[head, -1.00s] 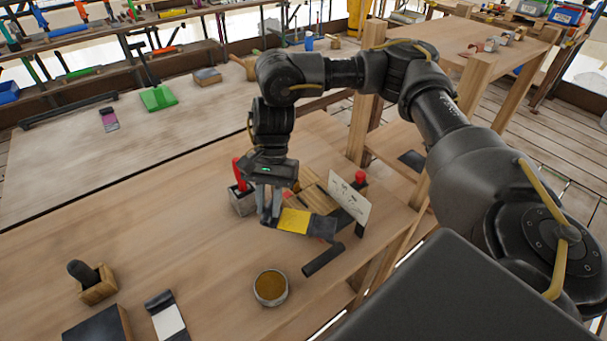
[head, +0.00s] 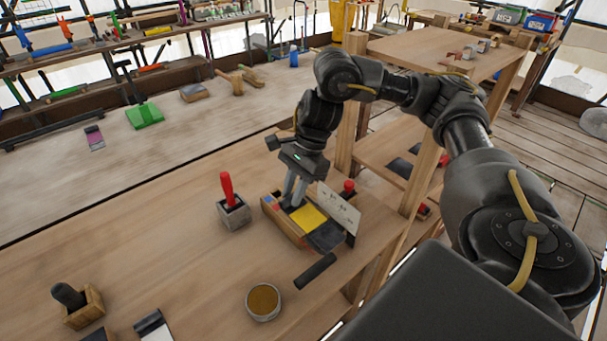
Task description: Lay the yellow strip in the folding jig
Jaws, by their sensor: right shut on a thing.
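The yellow strip (head: 309,217) has a yellow middle and a dark grey far end. My right gripper (head: 290,201) is shut on its left end, and the fingers cover part of that end. The strip is over or in a wooden box-like holder (head: 283,224), which looks like the folding jig. I cannot tell whether the strip rests on it or is just above it. My left gripper is not in view.
A white card with drawings (head: 339,211) stands beside the holder, with a red knob (head: 348,187) behind it. A red-handled tool in a grey block (head: 233,208) stands left. A dark bar (head: 315,271) and a round tin (head: 263,302) lie in front.

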